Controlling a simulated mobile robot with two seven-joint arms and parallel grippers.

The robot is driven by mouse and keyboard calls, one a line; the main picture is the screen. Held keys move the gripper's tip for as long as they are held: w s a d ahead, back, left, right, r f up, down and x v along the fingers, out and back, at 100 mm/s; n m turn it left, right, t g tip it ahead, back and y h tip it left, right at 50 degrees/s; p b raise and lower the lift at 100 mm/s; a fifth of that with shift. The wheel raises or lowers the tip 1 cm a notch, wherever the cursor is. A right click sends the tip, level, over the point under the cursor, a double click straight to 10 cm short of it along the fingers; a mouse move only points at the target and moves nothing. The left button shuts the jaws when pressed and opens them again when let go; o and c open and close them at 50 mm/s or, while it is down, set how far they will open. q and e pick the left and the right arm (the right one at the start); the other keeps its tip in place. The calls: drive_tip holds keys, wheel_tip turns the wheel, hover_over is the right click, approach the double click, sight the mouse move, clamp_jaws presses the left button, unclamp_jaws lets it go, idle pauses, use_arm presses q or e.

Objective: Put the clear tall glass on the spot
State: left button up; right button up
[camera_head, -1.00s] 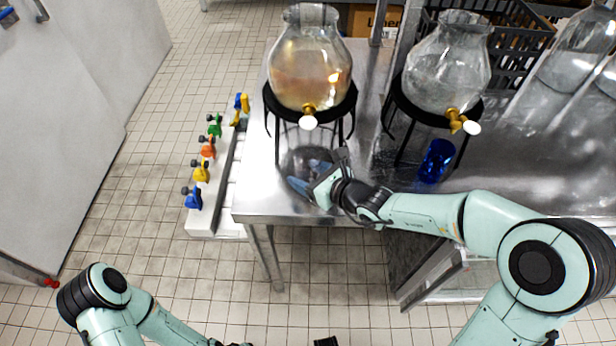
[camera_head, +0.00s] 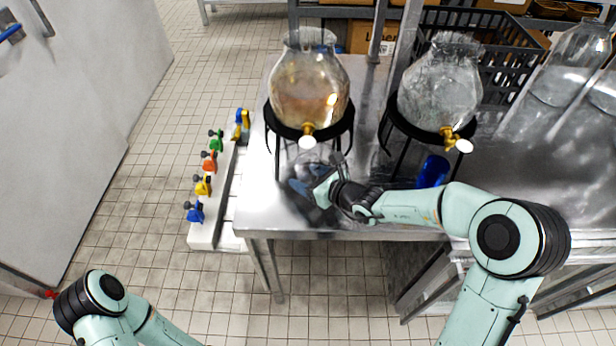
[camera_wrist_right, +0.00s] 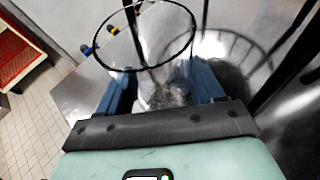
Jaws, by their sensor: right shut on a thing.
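My right gripper (camera_head: 308,190) is low over the left end of the steel table, in front of the left dispenser. In the right wrist view its two blue fingers (camera_wrist_right: 160,92) stand on either side of a clear, see-through glass (camera_wrist_right: 166,94), and it is shut on this glass. The glass is hard to make out in the head view, blurred against the shiny metal. I cannot make out a separate marked spot. My left arm shows at the lower left of the head view, but its gripper is out of the picture.
The left dispenser (camera_head: 310,85) with amber liquid and the right clear dispenser (camera_head: 438,90) stand on black wire stands. A blue glass (camera_head: 432,172) is beside my right forearm. Several coloured taps line a white rail (camera_head: 207,232) left of the steel table (camera_head: 290,222).

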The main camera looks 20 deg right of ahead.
drive_tip(key=shift+w, duration=0.2)
drive_tip(key=o, duration=1.3)
drive_tip(key=shift+c, duration=0.2)
drive_tip(key=shift+s, duration=0.1)
drive_tip(key=p+v, duration=0.1)
drive_tip(key=v, duration=1.2)
drive_tip(key=shift+r, duration=0.2)
drive_tip(key=shift+s+d, duration=0.1)
drive_tip(key=shift+s, duration=0.05)
